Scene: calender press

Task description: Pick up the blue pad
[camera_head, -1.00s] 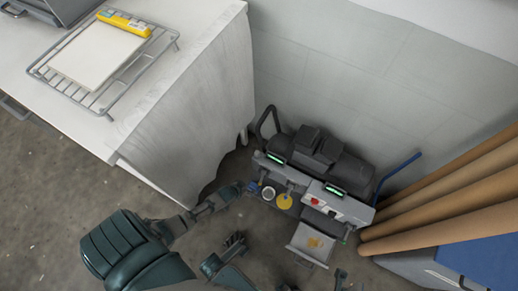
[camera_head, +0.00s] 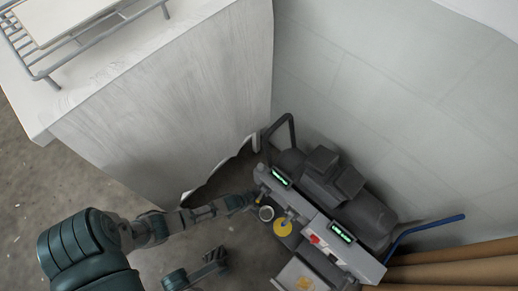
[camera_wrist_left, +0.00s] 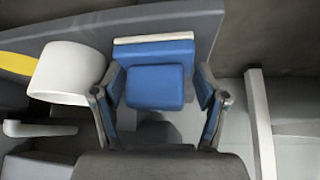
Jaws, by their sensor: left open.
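In the left wrist view a blue pad (camera_wrist_left: 155,87) sits between the two fingers of my left gripper (camera_wrist_left: 160,98). A wider blue part (camera_wrist_left: 154,51) with a pale top edge lies just behind it. The fingers are open, one on each side of the pad, with a visible space on the right; I cannot tell whether either touches it. In the head view my left gripper (camera_head: 240,201) reaches the near-left end of the grey press (camera_head: 318,220). The pad is too small to make out there.
A white cup-like part (camera_wrist_left: 70,73) is close on the left in the wrist view. A yellow disc (camera_head: 283,228) is on the press. A white cabinet (camera_head: 170,110) with a wire rack (camera_head: 45,74) stands left, brown rolls (camera_head: 460,270) lower right. The wall is behind.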

